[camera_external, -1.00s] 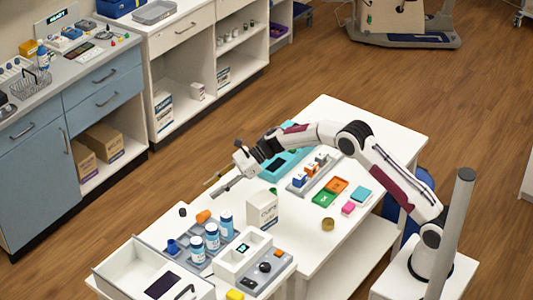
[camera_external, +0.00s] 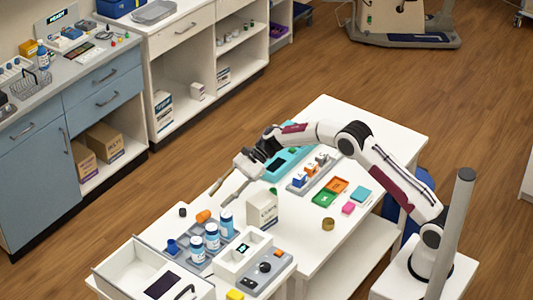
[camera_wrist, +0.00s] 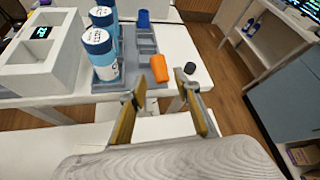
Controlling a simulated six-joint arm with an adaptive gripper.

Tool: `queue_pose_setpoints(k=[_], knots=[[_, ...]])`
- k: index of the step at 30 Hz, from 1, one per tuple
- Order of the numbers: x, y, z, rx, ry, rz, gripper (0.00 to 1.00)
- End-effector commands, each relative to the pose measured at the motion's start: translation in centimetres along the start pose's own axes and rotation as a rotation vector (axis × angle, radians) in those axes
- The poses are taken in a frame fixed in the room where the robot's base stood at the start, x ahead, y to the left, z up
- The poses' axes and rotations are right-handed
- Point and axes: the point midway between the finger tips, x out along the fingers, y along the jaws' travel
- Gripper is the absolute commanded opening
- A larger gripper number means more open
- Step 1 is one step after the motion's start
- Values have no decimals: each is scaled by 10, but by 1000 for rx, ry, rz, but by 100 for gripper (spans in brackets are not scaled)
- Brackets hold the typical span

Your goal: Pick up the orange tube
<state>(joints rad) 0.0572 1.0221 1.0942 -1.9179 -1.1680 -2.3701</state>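The orange tube (camera_external: 203,216) lies on its side at the edge of the grey tray (camera_external: 231,240) in the external view. In the wrist view the orange tube (camera_wrist: 159,68) lies on the tray's right edge, ahead of the fingers. My gripper (camera_external: 224,194) is open and empty, above and behind the tube, with its fingers pointing down towards the lower left. In the wrist view the two fingers of my gripper (camera_wrist: 160,95) are spread apart, and the tube shows beyond the gap between them. Nothing hides the tube.
Several blue-capped white bottles (camera_wrist: 104,55) stand on the tray beside the tube. A small blue cup (camera_wrist: 144,18) and a black cap (camera_wrist: 190,68) are near it. A white box (camera_external: 262,210) stands close to the gripper. A white device (camera_external: 240,256) is at the front.

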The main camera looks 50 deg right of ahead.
Motion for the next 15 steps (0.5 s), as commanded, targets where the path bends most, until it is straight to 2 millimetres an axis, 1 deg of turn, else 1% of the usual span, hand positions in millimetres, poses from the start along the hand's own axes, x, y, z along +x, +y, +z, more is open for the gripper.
queue_pose_setpoints(k=[3, 7, 15], knots=[[11, 1, 0, 1, 0, 2, 32], [19, 0, 0, 1, 0, 0, 32], [22, 0, 0, 1, 0, -1, 32]])
